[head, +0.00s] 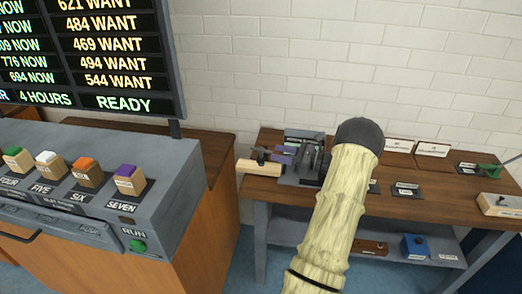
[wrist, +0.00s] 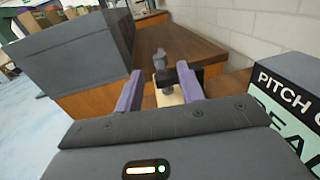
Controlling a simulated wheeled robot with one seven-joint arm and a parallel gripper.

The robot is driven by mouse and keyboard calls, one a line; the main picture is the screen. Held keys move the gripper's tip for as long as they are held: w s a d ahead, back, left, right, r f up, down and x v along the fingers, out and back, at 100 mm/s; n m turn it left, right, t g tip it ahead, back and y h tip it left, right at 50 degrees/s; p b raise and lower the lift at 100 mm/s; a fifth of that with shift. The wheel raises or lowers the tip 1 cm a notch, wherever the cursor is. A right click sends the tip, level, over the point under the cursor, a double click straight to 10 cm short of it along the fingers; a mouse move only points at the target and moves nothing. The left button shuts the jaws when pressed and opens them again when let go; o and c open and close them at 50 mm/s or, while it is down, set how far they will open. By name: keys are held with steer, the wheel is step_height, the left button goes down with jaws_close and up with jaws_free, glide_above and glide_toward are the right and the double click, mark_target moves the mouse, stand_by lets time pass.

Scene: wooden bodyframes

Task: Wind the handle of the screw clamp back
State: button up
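The screw clamp (wrist: 160,75) shows in the wrist view as a small grey upright part beyond and between my fingertips. It is at a pale wooden block (wrist: 172,97), which also shows in the head view (head: 258,168) sticking out past the left end of the bench. My gripper (wrist: 160,83) has two purple fingers spread apart, with a visible gap between them. I cannot tell whether a finger touches the clamp. The handle is small and partly hidden, so its position is unclear.
The wooden bench (head: 405,205) carries several labelled plates and a green-handled item (head: 489,168) at the right. A blue box (head: 415,246) is on its lower shelf. A grey console (head: 105,200) with coloured buttons stands left, across a gap. A brick wall is behind.

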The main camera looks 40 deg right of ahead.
mark_target(264, 150)
steer(key=x, duration=0.7)
steer(key=shift+w+a, duration=0.1)
jaws_close()
